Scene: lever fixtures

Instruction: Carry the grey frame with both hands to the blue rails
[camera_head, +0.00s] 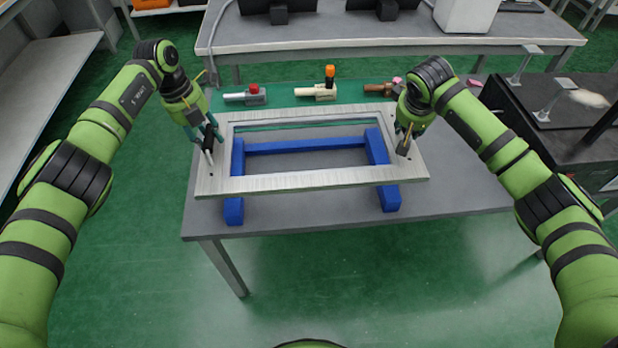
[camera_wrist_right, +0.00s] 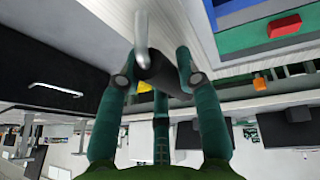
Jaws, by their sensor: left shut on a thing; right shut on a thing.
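The light grey rectangular frame (camera_head: 290,181) is over the blue rails (camera_head: 234,208) on the grey table, roughly level. Two rails run front to back, joined by a blue crossbar seen through the frame's opening. My left gripper (camera_head: 206,132) is shut on the handle at the frame's left side. My right gripper (camera_head: 405,130) is shut on the handle at its right side. In the right wrist view my right gripper (camera_wrist_right: 155,68) closes around a dark grip on a metal post, with the frame (camera_wrist_right: 178,22) beside it. I cannot tell whether the frame touches the rails.
Lever fixtures with a red knob (camera_head: 254,88), an orange knob (camera_head: 330,72) and a brown part (camera_head: 378,88) stand on the green strip behind the frame. A dark bench (camera_head: 560,120) is at right. The table's front right is clear.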

